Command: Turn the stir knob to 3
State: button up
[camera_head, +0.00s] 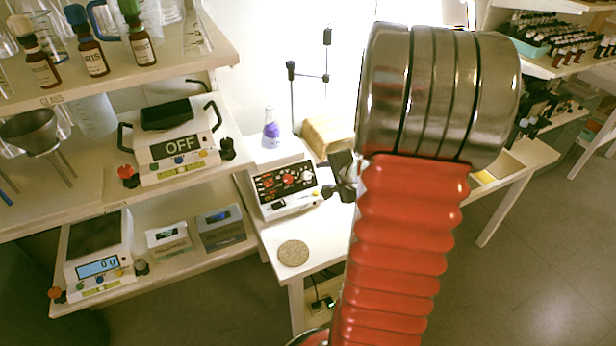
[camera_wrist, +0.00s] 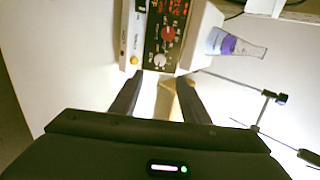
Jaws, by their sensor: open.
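The stirrer hotplate (camera_head: 272,205) stands on the white table, with a black front panel (camera_head: 284,181) carrying red and white knobs. In the wrist view the panel (camera_wrist: 153,47) lies just beyond my fingertips, with a white knob (camera_wrist: 160,60) nearest and a red knob (camera_wrist: 167,33) farther off. The labels are too small to tell which is the stir knob or its setting. My gripper (camera_wrist: 160,82) is open and empty, its fingers apart and pointing at the panel's near end. In the head view my gripper (camera_head: 342,180) is just right of the panel, partly hidden by my arm.
A flask with purple liquid (camera_head: 271,133) stands on the stirrer, beside a rod stand (camera_head: 292,95). A wooden block (camera_head: 328,132) is behind my gripper. A round cork mat (camera_head: 293,253) lies in front. Shelves with scales and bottles (camera_head: 92,58) are left.

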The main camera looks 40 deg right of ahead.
aim_at(307, 176)
jog(key=shift+x, duration=6.95)
jog(key=shift+d, duration=0.1)
jog(key=shift+c, duration=0.3)
